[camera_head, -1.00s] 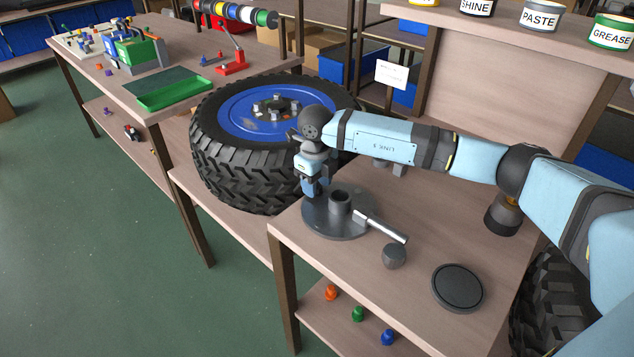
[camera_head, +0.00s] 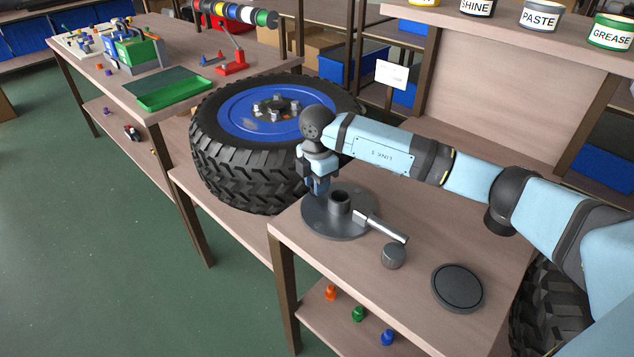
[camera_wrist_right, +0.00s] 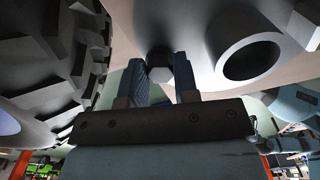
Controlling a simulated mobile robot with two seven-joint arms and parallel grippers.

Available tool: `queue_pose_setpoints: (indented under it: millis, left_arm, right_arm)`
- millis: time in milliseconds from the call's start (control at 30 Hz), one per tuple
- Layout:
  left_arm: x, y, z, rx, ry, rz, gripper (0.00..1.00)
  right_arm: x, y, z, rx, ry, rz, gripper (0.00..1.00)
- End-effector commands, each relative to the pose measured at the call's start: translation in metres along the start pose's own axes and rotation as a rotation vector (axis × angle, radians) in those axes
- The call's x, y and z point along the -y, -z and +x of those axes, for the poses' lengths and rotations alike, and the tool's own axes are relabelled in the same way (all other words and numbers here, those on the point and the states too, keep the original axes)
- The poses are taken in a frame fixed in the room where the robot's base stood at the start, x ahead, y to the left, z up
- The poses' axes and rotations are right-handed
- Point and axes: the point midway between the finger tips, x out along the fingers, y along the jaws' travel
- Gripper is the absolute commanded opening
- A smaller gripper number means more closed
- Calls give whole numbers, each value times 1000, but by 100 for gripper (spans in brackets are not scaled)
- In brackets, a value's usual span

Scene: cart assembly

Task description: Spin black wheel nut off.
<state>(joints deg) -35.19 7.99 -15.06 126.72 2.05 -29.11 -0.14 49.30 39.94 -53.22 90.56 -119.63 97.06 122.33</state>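My right gripper (camera_head: 318,192) points down over the left part of the round dark grey hub plate (camera_head: 318,222), beside its hollow centre post (camera_head: 341,203). In the right wrist view, the gripper's two blue fingers (camera_wrist_right: 163,78) stand parted, with a small dark hexagonal nut (camera_wrist_right: 160,67) between their tips. The nut fills most of the gap; I cannot tell whether both fingers touch it. The post's open end (camera_wrist_right: 250,60) shows to the right. In the head view the gripper hides the nut. My left gripper is not in view.
A silver-handled lever (camera_head: 385,226) lies at the plate's right edge. A dark cylinder (camera_head: 393,257) and a black disc (camera_head: 457,288) rest on the table (camera_head: 345,262). A big tyre with blue rim (camera_head: 240,120) stands close left behind the gripper.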

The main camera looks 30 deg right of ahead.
Motion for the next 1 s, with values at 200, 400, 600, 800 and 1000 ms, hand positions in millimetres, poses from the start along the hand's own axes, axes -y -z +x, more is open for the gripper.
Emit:
queue_pose_setpoints:
  millis: [200,400,600,800,1000]
  left_arm:
    - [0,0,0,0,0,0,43]
    - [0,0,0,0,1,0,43]
    - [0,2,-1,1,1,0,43]
    - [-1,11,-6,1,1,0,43]
    - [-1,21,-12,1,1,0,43]
  right_arm:
    - [-1,-1,-1,4,2,-330,0]
    - [-1,-1,-1,6,8,-823,0]
    - [-1,0,-4,5,7,-908,0]
    - [-1,0,-19,5,7,-907,0]
    - [0,0,-35,5,6,-907,0]
